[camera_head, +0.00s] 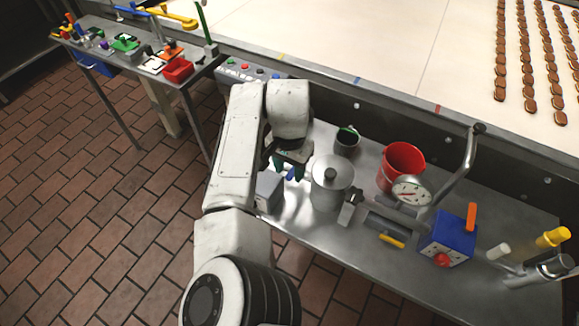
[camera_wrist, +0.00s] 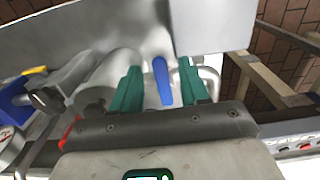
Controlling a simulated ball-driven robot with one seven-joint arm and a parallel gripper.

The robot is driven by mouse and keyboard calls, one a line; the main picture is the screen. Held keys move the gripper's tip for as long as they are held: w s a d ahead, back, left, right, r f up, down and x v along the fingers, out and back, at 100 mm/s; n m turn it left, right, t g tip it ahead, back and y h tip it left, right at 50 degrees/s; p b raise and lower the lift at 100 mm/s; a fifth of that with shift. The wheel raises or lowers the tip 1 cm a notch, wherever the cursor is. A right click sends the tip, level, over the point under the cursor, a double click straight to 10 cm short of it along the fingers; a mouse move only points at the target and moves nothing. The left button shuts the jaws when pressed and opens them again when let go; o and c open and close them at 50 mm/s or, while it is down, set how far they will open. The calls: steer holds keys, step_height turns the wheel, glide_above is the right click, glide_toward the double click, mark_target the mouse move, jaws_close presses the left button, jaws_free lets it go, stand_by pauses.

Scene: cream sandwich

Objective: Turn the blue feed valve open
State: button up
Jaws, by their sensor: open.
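The blue feed valve handle (camera_head: 291,174) shows as a small blue piece between the silver pot and a grey box, partly hidden by my gripper. In the wrist view the blue handle (camera_wrist: 162,80) is a narrow bar pointing away from the wrist. My gripper (camera_head: 289,169) is open, with its two green fingers pointing down around the handle. In the wrist view the fingers (camera_wrist: 159,72) stand one on each side of the handle, with a gap visible on both sides. The valve's body is mostly hidden.
A silver lidded pot (camera_head: 330,184) stands close to the right of my gripper, and a grey box (camera_head: 268,189) close below. A dark pot (camera_head: 346,142), a red bucket (camera_head: 402,164), a gauge (camera_head: 411,191) and a blue box (camera_head: 447,243) crowd the metal bench further right.

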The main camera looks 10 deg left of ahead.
steer(key=shift+f, duration=0.45)
jaws_close()
